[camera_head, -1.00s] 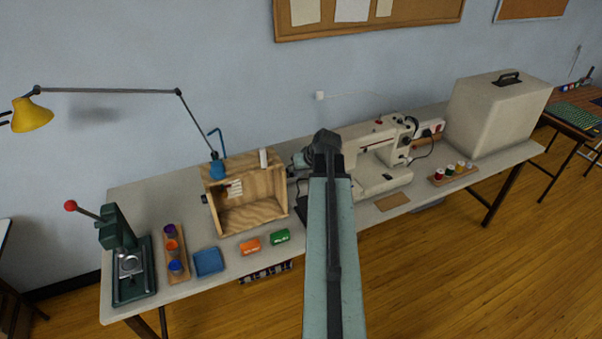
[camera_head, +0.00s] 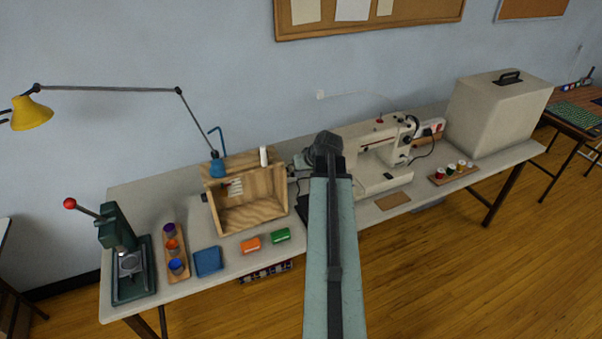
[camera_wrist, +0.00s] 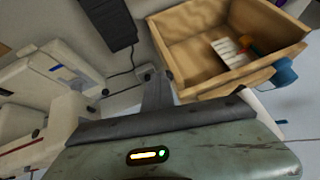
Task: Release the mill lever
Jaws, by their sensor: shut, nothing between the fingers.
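A dark green press (camera_head: 118,228), the only mill-like machine I see, stands at the table's left end. Its lever (camera_head: 86,210) slants up to the left and ends in a red ball knob (camera_head: 70,204). A round metal piece sits low on the press. Nothing touches the lever. My gripper is far to its right, partly hidden behind my arm in the head view. In the wrist view my gripper (camera_wrist: 156,82) is shut and empty, near the open wooden box (camera_wrist: 200,45). The press is not in the wrist view.
A sewing machine (camera_head: 368,150) stands to the right.

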